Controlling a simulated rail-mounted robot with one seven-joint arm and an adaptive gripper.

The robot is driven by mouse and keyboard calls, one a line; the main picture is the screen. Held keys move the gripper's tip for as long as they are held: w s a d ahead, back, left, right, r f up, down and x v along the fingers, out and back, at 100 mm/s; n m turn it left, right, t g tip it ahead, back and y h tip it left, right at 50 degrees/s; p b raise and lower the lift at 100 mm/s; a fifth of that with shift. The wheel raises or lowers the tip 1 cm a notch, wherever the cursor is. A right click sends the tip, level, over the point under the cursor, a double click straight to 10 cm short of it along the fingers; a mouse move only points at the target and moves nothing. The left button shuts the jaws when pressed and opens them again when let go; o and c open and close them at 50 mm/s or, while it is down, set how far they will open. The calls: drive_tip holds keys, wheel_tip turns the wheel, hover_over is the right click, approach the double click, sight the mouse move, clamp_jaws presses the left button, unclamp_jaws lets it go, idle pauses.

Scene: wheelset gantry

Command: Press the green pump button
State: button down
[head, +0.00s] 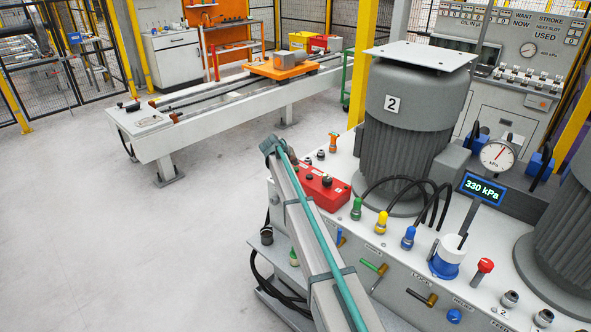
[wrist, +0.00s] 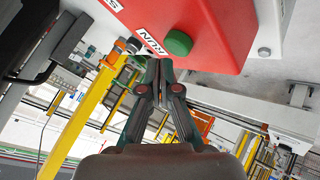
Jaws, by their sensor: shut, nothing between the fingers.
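The green button (wrist: 178,42) shows in the wrist view on the face of a red box, beside a RUN label (wrist: 152,41). My gripper (wrist: 161,64) is shut and empty. Its fingertips appear just below and left of the green button in the picture; a gap shows between them and the button, and contact is not visible. In the head view the red box (head: 323,190) sits on the grey bench, partly behind my arm. The green button cannot be made out there, and my gripper is not seen in that view.
A grey number 2 motor (head: 407,113) stands behind the red box. Green, yellow and blue connectors (head: 382,222) line the bench (head: 480,300) to the right. A gauge display (head: 484,188) reads 330 kPa. The floor (head: 130,245) at left is clear.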

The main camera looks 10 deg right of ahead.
drive_tip(key=shift+r, duration=0.15)
drive_tip(key=shift+r+p, duration=0.5)
drive_tip(key=shift+r, duration=1.9)
